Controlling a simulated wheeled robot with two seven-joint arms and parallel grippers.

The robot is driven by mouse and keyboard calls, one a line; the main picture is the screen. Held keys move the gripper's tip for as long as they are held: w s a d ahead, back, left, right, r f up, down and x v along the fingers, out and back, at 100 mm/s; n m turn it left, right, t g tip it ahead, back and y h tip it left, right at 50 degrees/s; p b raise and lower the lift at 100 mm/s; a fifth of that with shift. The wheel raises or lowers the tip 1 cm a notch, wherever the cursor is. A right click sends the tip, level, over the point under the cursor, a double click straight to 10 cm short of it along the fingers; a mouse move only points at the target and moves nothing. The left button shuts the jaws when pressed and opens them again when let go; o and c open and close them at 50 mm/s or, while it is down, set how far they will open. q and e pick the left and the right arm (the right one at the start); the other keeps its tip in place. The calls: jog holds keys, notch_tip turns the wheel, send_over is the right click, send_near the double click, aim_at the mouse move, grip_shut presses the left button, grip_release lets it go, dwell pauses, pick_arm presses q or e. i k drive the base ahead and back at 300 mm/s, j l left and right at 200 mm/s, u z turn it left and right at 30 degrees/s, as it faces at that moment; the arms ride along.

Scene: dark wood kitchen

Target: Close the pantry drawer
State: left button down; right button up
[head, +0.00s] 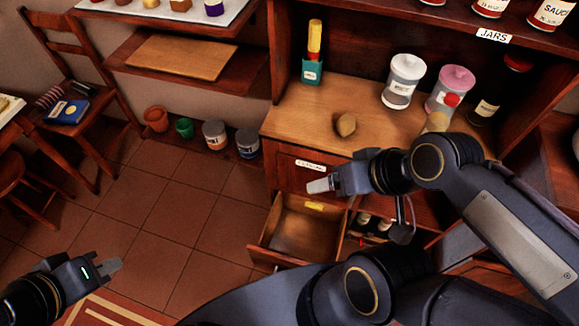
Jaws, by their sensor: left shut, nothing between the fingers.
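A wooden drawer (271,256) in the lower part of the pantry cabinet is pulled out, its box open at the top. A small yellow item (314,206) shows at its back end; the rest of its floor looks empty. My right gripper (318,186) is above the drawer's back part, in front of a shut panel with a white label (311,165). Its fingers are seen edge-on, so their opening is unclear. My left gripper (115,265) is shut and empty over the floor, left of the drawer and apart from it.
Dark bottles (372,225) stand right of the drawer. Pots and cans (215,135) line the wall. The tiled floor (190,205) left of the drawer is clear.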

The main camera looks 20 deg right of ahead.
aim_at(294, 234)
jog(key=k+l+z, duration=0.15)
jog(key=k, duration=0.35)
jog(key=k+l+z, duration=0.15)
jog(key=k, duration=0.35)
jog(key=i+j+z, duration=0.15)
jog(key=z, duration=0.25)
jog(key=i+j, duration=0.05)
jog(key=i, duration=0.05)
